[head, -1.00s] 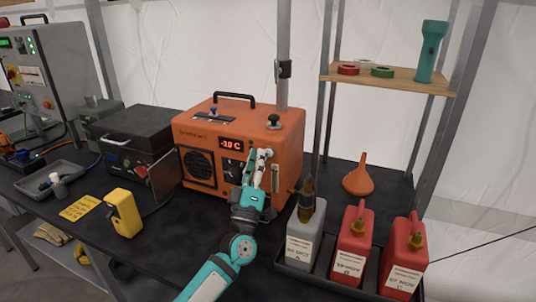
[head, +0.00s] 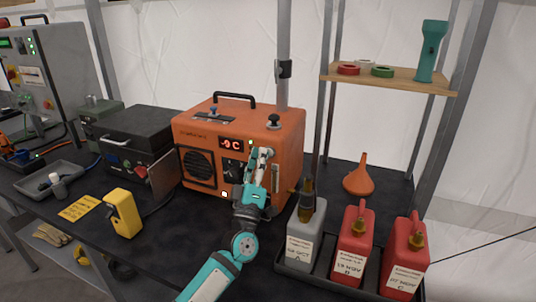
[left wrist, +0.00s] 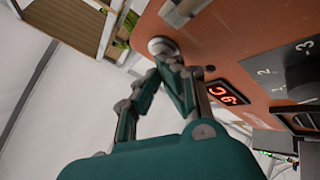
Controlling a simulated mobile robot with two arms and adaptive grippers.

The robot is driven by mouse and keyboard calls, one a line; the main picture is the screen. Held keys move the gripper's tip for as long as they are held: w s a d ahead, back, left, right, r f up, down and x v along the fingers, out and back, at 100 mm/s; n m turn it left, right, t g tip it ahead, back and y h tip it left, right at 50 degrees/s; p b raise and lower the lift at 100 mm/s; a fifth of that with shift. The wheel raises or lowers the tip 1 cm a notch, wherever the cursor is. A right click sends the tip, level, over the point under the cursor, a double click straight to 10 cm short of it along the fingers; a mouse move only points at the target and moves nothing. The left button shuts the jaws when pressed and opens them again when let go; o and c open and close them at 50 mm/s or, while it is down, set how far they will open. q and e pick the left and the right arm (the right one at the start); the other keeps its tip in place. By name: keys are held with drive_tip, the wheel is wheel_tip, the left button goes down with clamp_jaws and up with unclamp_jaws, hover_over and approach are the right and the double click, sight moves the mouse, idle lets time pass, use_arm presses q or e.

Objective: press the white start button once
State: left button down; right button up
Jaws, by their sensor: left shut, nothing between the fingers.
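The orange heater-like box (head: 190,135) stands on the dark table, with a red lit display (head: 231,143) on its front. My left gripper (head: 265,152) is shut and empty, with its fingertips at the upper right of the box's front. In the left wrist view, a round whitish button (left wrist: 162,46) sits on the orange panel right at the closed fingertips (left wrist: 174,63). Contact looks likely, but I cannot tell how far the button is pressed. My right gripper is not in view.
A small lit square (head: 224,194) shows low on the box's front. A tray of canisters, including a grey one (head: 300,235) and a red one (head: 354,245), stands close to the right of my arm. A yellow device (head: 123,213) stands at left.

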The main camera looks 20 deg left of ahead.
use_arm(q)
drive_tip(key=shift+s, duration=0.1)
drive_tip(key=shift+s+p, duration=0.5)
drive_tip(key=shift+s, duration=0.3)
drive_tip(key=s, duration=0.1)
drive_tip(key=s+p, duration=0.1)
drive_tip(key=s, duration=0.1)
drive_tip(key=s+p, duration=0.1)
drive_tip(key=s, duration=0.1)
drive_tip(key=shift+a, duration=0.25)
idle(0.7)
